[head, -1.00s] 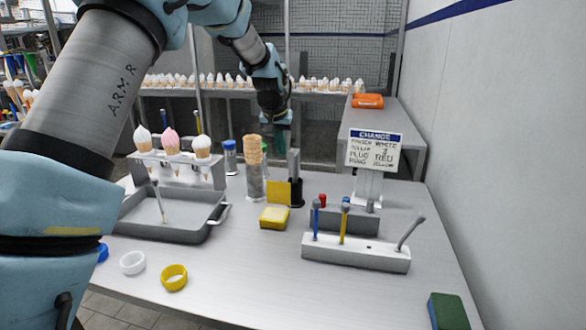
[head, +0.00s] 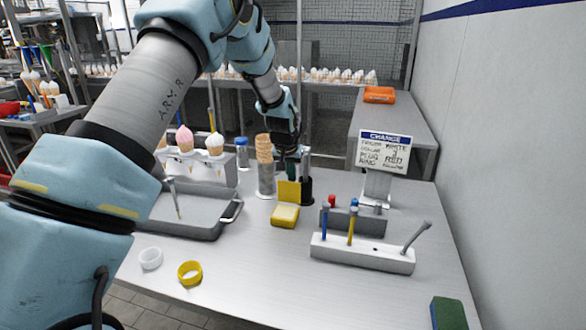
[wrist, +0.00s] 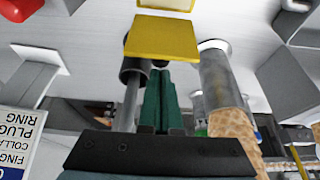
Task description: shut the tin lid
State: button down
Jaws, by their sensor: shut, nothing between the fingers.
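The tin (head: 285,216) is a small yellow box on the steel table. Its yellow lid (head: 289,192) stands open, roughly upright, at the tin's far edge. My gripper (head: 291,171) comes down just behind the lid, its green fingers together with nothing held. In the wrist view the shut fingers (wrist: 158,98) point at the lid (wrist: 165,38), and a pale strip of the tin (wrist: 166,4) shows beyond it. The lid hides the fingertips in the head view. I cannot tell whether they touch the lid.
A black holder with a grey post (head: 307,188) stands close right of the lid. A white tool rack (head: 362,254) is at front right, a grey tray (head: 190,215) at left. The table in front of the tin is clear.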

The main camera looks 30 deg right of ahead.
jog(key=shift+s+a+f+b, duration=0.1)
jog(key=shift+s+b, duration=0.05)
jog(key=shift+b, duration=0.55)
jog(key=shift+s+a+t+h+b, duration=0.1)
jog(key=shift+t+h+b, duration=0.2)
jog(key=shift+b, duration=0.05)
